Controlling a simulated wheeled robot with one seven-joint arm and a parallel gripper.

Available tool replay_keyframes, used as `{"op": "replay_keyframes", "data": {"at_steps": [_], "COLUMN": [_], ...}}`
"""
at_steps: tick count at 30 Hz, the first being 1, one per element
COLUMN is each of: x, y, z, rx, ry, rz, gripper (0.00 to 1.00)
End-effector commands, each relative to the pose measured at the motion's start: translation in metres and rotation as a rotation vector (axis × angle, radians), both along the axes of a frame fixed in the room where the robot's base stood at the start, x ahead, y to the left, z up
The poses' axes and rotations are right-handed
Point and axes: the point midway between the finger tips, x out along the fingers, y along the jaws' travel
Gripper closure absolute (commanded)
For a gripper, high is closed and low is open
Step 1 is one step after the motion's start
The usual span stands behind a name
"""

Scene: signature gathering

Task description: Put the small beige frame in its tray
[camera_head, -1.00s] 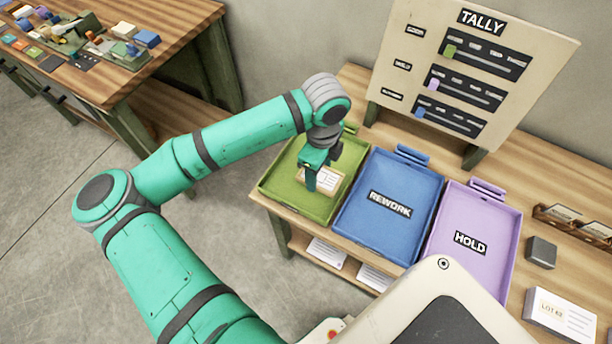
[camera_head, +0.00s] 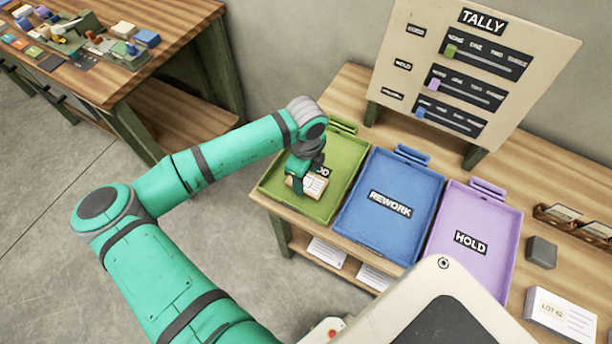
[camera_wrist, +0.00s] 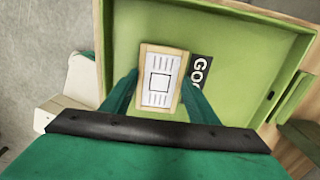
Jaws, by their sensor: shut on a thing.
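The small beige frame (camera_wrist: 161,78) has a white card with printed lines and a square on its face. My gripper (camera_wrist: 160,92) is shut on it, one finger on each side, in the wrist view. The tray's label, partly hidden, reads "GO" in the wrist view. I cannot tell whether the frame touches the tray floor.
The blue REWORK tray (camera_head: 383,226) and the purple HOLD tray (camera_head: 465,265) stand to the right, both empty. A TALLY board (camera_head: 470,70) with sliders stands behind them. A dark grey block (camera_head: 541,252) and a white LOT card box (camera_head: 562,316) lie at the right.

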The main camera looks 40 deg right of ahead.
Motion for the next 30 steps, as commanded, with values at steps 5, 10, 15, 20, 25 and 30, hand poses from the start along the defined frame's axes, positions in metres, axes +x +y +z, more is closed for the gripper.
{"op": "replay_keyframes", "data": {"at_steps": [5,10,15,20,25,30], "x": [0.000,0.000,0.000,0.000,0.000,0.000], "y": [0.000,0.000,0.000,0.000,0.000,0.000], "z": [-0.003,-0.003,-0.003,0.001,0.025,0.060], "rx": [0.000,0.000,0.000,0.000,-0.001,-0.001], "ry": [0.000,-0.001,-0.001,-0.001,-0.002,-0.003], "rz": [0.001,0.000,0.000,-0.001,-0.001,-0.001], "gripper": [0.69,0.27,0.27,0.27,0.27,0.27]}}
